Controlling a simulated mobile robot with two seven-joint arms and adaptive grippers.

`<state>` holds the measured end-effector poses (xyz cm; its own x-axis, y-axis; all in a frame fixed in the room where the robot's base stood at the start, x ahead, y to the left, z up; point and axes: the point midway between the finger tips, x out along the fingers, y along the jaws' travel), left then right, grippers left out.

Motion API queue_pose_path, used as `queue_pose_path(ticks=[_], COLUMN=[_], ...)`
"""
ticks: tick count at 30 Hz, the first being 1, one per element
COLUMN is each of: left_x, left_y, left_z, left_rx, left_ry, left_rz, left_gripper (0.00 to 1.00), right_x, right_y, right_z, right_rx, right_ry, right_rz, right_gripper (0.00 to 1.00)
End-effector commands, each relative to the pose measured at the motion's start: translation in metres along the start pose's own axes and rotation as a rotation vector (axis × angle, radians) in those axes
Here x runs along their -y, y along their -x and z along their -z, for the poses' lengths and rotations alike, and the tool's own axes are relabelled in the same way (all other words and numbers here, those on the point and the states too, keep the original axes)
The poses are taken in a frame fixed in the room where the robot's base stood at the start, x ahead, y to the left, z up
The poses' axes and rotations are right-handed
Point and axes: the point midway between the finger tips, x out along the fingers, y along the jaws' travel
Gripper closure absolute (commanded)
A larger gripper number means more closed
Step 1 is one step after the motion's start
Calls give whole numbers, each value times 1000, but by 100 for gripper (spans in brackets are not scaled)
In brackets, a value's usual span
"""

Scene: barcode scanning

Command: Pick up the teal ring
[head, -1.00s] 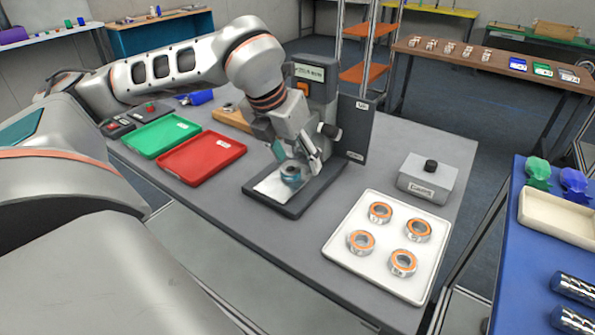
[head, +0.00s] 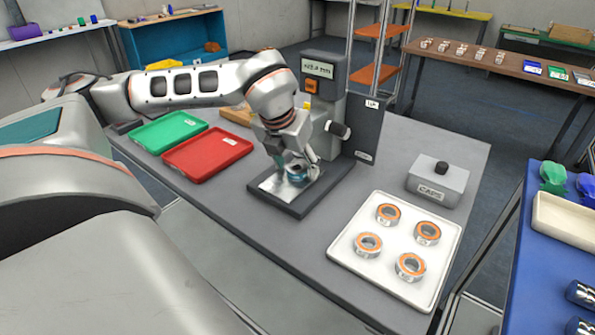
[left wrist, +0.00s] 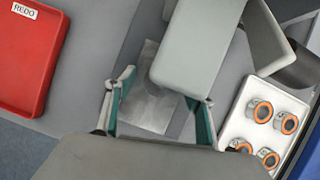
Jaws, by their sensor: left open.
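The teal ring (head: 296,171) is on the light plate of the gauge stand (head: 325,183) on the grey table in the head view. My left gripper (head: 294,164) points down at the ring from above, its fingers overlapping it in the picture. The gripper is open; I cannot tell whether a finger touches the ring. In the left wrist view, the left gripper's teal-padded fingers (left wrist: 163,92) are spread over the light plate (left wrist: 150,103). The ring cannot be made out there. My right gripper is not in view.
A white tray (head: 384,256) with several orange-faced bearings stands right of the gauge stand. A grey CAPS box (head: 436,185) stands behind it. Red (head: 207,153) and green (head: 168,131) trays lie to the left. The stand's upright column (head: 322,90) rises close behind my gripper.

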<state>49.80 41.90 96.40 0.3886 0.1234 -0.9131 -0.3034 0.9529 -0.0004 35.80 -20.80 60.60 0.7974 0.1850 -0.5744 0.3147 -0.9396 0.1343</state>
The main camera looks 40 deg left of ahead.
Motion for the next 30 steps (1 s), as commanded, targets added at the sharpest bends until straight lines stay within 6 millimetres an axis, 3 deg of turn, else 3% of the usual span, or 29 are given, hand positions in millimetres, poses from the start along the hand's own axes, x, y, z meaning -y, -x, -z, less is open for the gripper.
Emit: queue_pose_path(ticks=[4, 9, 12, 23, 30], left_x=[0, 0, 0, -1, -9], left_y=[0, 0, 1, 3, 11], left_z=[0, 0, 0, -3, -14], left_rx=[0, 0, 2, 2, 5], left_ry=[0, -1, 0, 0, -1], left_rz=[0, 0, 1, 1, 1], left_gripper=[46, 91, 99, 99, 99], right_x=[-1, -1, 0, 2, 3], right_y=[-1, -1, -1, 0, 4], right_z=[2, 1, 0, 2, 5], right_rx=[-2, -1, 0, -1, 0], right_ry=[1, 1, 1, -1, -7], right_rz=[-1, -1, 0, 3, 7], right_gripper=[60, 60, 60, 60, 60])
